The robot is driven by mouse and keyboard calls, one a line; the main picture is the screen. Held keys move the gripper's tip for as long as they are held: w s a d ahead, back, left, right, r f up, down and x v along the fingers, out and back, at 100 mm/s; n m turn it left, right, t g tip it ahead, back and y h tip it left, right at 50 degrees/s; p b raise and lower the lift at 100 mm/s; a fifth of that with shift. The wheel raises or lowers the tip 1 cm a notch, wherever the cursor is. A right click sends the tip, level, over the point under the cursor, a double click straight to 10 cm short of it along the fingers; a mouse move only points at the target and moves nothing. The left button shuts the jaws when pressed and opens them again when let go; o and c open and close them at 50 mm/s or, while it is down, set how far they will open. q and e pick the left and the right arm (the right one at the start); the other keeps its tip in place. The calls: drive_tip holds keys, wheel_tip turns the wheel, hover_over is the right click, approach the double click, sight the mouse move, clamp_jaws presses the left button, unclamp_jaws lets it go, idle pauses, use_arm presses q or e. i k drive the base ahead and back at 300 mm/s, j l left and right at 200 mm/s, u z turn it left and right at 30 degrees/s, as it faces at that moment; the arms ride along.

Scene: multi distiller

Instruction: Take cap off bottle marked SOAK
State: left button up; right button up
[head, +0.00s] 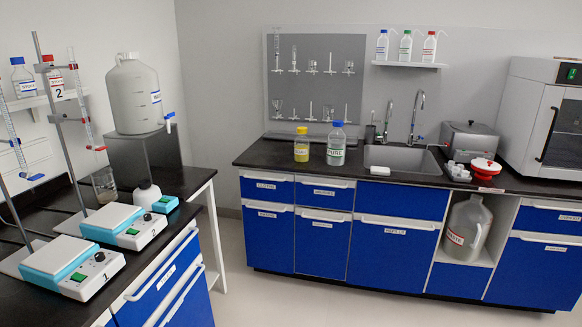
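Two bottles stand upright on the black counter left of the sink. The left one (301,148) holds yellow liquid and has a yellow cap (302,130) on it; its label is too small to read surely. The other bottle (336,147) is clear, has a blue cap on it and a label that seems to read PURE. I cannot make out the word SOAK on any bottle. Neither of my grippers is in view.
The sink (405,157) is right of the bottles. Two stirrer plates (73,262) with clamp stands and a large carboy (133,95) occupy the left bench. A wall shelf (410,65) holds several small bottles. Open floor (250,290) lies between bench and counter.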

sight(301, 143)
drive_tip(key=i, duration=1.65)
drive_tip(key=i+z, duration=0.1)
drive_tip(key=i, duration=0.4)
drive_tip(key=i+j+z, duration=0.15)
drive_tip(key=i, duration=0.3)
drive_tip(key=i+j+z, duration=0.1)
drive_tip(key=i, duration=0.4)
